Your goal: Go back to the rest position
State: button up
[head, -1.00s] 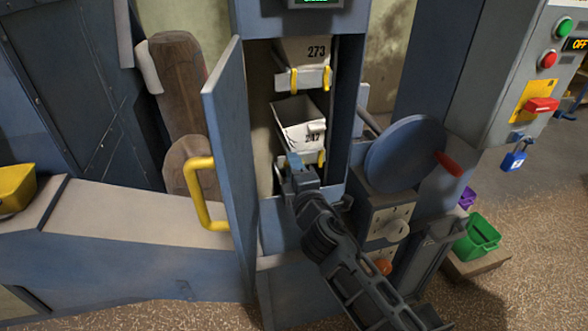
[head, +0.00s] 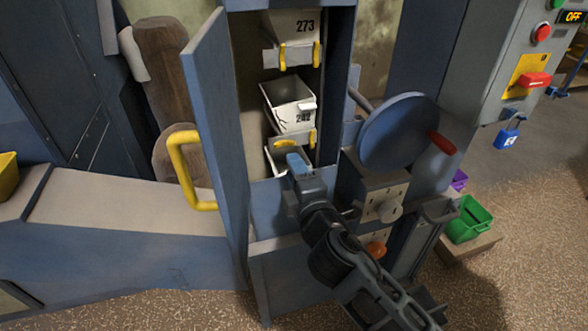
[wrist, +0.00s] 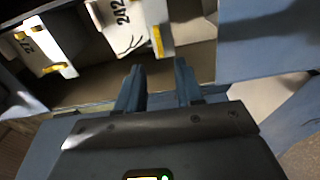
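My gripper (head: 297,164) is at the front of the open elevator shaft, just below the cracked bucket, and looks apart from it. In the wrist view its two blue fingers (wrist: 158,88) are spread with nothing between them. The white bucket with dark crack lines and a number starting 24 (head: 287,103) hangs in the shaft and also shows in the wrist view (wrist: 128,30). Bucket 273 (head: 290,24) is above it. Part of a lower bucket (head: 273,158) shows beside my fingers. The rest of it is hidden.
The blue door (head: 218,110) with a yellow handle (head: 177,165) stands open on the left. A blue handwheel (head: 398,133) with a red knob is close on the right. A green bin (head: 468,222) is at the right, with open floor nearby.

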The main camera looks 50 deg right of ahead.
jog(key=shift+f, duration=0.1)
dwell(0.3)
jog(key=s+a+f+m+y, duration=0.2)
jog(key=s+a+f+y, duration=0.15)
jog(key=s+a, duration=0.35)
jog(key=s+a+f+m+y, duration=0.15)
jog(key=s+a+y, duration=0.3)
jog(key=s, duration=0.45)
jog(key=s+a+r+m+y, duration=0.1)
jog(key=s+a+r+m, duration=0.2)
jog(key=s, duration=0.4)
jog(key=s+a+r+m+y, duration=0.1)
jog(key=s+a+r+m, duration=0.2)
jog(key=s, duration=0.5)
jog(key=shift+r+m, duration=0.25)
jog(key=shift+m, duration=0.4)
